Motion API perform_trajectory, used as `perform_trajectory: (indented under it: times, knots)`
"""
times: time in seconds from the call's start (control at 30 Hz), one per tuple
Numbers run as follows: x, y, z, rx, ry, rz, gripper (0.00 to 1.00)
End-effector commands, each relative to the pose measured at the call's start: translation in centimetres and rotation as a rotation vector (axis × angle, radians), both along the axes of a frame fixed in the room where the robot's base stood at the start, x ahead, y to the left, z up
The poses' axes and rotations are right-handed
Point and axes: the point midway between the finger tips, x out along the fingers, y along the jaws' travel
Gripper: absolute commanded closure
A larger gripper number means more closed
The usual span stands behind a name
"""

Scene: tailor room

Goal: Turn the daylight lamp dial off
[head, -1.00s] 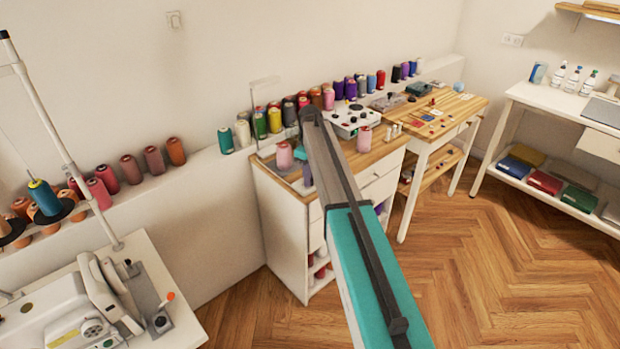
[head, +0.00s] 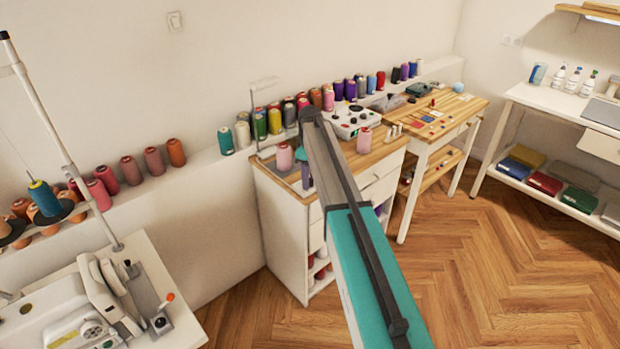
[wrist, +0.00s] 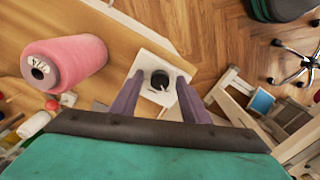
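A round black dial (wrist: 160,79) with a pale pointer mark sits on a small white plate (wrist: 151,60) on the wooden cabinet top, seen in the wrist view. My gripper (wrist: 159,84) points at it with two purple fingers apart, one on each side of the dial. I cannot tell whether they touch it. In the head view my gripper (head: 306,178) is a small purple tip low beside my arm, over the cabinet top. A thin lamp stand (head: 254,110) rises at the cabinet's back left. The dial is hidden in the head view.
Several thread cones line the wall ledge. The floor (head: 480,250) is clear.

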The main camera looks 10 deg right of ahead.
Motion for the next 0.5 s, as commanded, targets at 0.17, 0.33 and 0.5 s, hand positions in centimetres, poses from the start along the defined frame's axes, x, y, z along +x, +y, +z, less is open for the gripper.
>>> perform_trajectory:
  times: [0.17,0.33,0.5]
  knots:
    - [0.0,0.0,0.0,-0.001,0.001,0.000,0.58]
    - [0.0,0.0,0.7,0.000,0.000,0.000,0.58]
    - [0.0,0.0,2.1,-0.001,-0.001,0.000,0.58]
